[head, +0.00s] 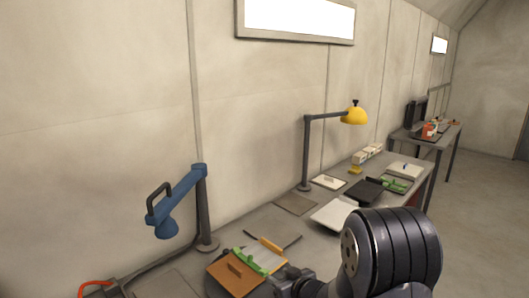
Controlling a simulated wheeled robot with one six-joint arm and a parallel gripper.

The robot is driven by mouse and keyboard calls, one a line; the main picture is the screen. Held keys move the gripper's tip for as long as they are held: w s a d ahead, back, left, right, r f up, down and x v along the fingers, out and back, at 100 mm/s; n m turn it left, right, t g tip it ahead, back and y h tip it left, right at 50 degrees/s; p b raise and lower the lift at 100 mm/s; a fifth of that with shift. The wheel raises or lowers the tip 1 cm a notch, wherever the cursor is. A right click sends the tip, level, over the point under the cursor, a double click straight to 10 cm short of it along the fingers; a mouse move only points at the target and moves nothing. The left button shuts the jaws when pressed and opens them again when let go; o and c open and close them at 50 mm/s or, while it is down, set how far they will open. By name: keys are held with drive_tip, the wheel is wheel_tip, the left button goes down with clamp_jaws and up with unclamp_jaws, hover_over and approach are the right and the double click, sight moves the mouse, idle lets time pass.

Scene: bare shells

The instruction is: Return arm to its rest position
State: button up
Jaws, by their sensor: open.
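My arm shows at the bottom right of the head view as a thick black ribbed link. My gripper (284,281) appears as a small dark shape at the bottom edge, left of that link. It is open, its fingers are hard to make out, and nothing shows held in it. It overlaps the right edge of an orange-brown board (233,275) with a green piece (257,260) on it; I cannot tell whether they touch. The lower part of the arm is cut off by the frame.
A long grey workbench (275,219) runs along the wall. A blue lamp (180,193) and a yellow-shaded lamp (353,115) stand on it. A white tray (333,214) and a black tray (365,190) lie close beyond my arm. A second table (447,132) stands farther back. Floor at right is clear.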

drive_tip(key=s+d+f+m+t+h+b, duration=0.1)
drive_tip(key=s+d+f+m+h+b, duration=0.2)
drive_tip(key=s+d+f, duration=0.3)
drive_tip(key=shift+d+f+m+t+h+b, duration=0.3)
drive_tip(key=shift+d+f+m+h+b, duration=0.15)
drive_tip(key=shift+f, duration=0.4)
drive_tip(key=shift+r, duration=0.1)
